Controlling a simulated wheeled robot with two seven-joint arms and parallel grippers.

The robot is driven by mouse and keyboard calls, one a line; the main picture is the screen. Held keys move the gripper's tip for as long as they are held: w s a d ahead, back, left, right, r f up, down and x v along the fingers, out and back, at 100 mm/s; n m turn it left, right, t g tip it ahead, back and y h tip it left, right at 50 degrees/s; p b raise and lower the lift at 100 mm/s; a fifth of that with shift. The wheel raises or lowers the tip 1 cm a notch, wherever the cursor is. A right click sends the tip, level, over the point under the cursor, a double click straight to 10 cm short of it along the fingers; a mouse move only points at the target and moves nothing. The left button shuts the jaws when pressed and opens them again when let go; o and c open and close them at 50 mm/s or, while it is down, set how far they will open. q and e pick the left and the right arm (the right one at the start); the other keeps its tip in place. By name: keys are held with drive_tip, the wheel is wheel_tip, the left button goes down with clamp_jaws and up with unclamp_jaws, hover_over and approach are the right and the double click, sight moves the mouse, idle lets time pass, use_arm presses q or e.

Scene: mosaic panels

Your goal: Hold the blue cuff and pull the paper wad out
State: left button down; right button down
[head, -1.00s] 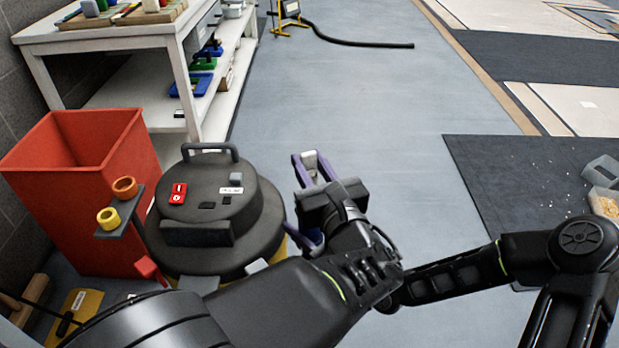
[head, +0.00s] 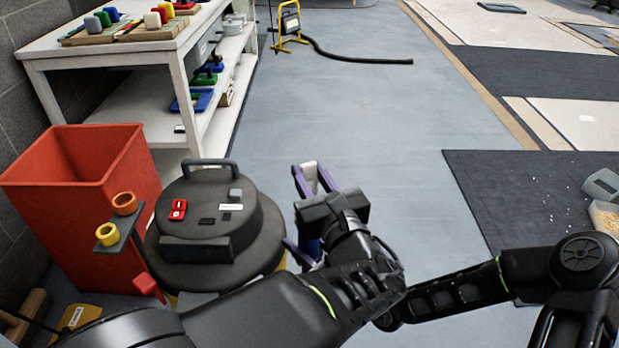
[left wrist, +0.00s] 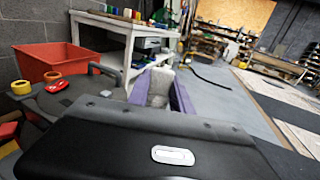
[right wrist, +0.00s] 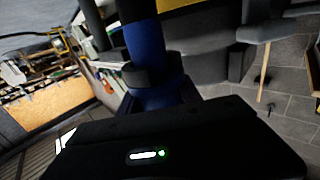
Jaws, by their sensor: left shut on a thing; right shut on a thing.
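My left gripper (head: 314,180) is shut on the paper wad (left wrist: 160,86), a rough pale grey block between its purple fingers in the left wrist view. The wad also shows pale between the fingertips in the head view. My right gripper (head: 303,252) is lower, mostly hidden behind my left wrist. It is shut on the blue cuff (right wrist: 146,48), a blue tube with a black ring in the right wrist view. A sliver of blue shows below my left gripper in the head view. Whether the wad still touches the cuff is hidden.
A black vacuum drum (head: 212,215) stands left of my grippers, with a red bin (head: 75,180) beside it. A white bench (head: 115,50) is at the back left. A black hose (head: 360,60) lies on the floor.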

use_arm(q)
drive_tip(key=shift+r, duration=2.4)
use_arm(e)
drive_tip(key=c, duration=0.7)
unclamp_jaws()
drive_tip(key=shift+c, duration=0.2)
drive_tip(key=shift+s+d, duration=0.1)
drive_tip(key=v, duration=1.1)
drive_tip(key=shift+s+d, duration=0.25)
drive_tip(key=shift+s, duration=0.05)
